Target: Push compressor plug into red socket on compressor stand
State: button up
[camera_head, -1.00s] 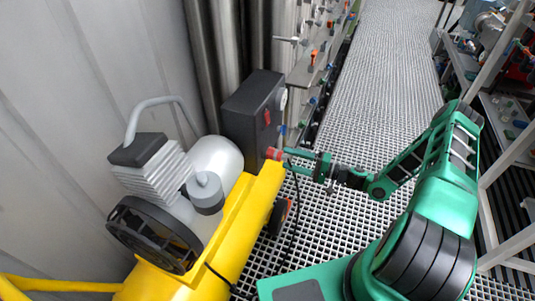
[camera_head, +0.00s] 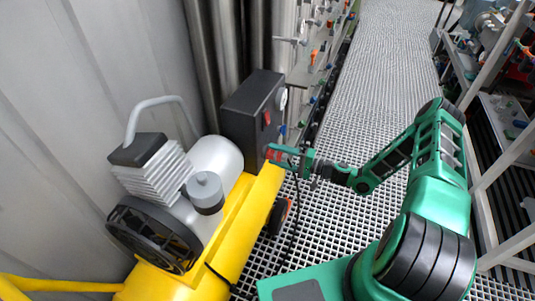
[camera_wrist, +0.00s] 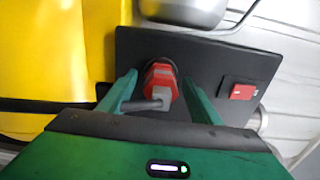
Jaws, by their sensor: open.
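The red socket (camera_wrist: 162,76) sits on the dark panel of the compressor stand (camera_wrist: 205,55); its red also shows in the head view (camera_head: 271,152). The grey plug (camera_wrist: 161,97) is in line with the socket and against its red part; I cannot tell how deep it sits. Its dark cable runs left in the wrist view and hangs down in the head view (camera_head: 295,215). My gripper (camera_wrist: 160,88), seen also in the head view (camera_head: 284,156), is open. Its green fingers stand on either side of the plug, with gaps visible.
The yellow compressor (camera_head: 252,205) stands left of my gripper. A red switch (camera_wrist: 242,91) is on the same panel, right of the socket. A grated floor (camera_head: 370,90) lies open beyond my arm, with shelving (camera_head: 510,150) at the right.

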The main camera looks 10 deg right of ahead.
jog(key=shift+c, duration=0.4)
dwell(0.4)
jog(key=c, duration=1.3)
jog(key=shift+d, duration=0.1)
jog(key=shift+c, duration=0.2)
jog(key=shift+s+d, duration=0.1)
jog(key=shift+v, duration=2.85)
jog(key=shift+r, duration=0.1)
notch_tip(320, 180, up, 13)
jog(key=w+d+m+t+h, duration=0.2)
jog(key=m+t+h, duration=0.3)
jog(key=shift+w+d+h, duration=0.15)
jog(key=shift+d+h, duration=0.1)
jog(key=shift+h, duration=0.15)
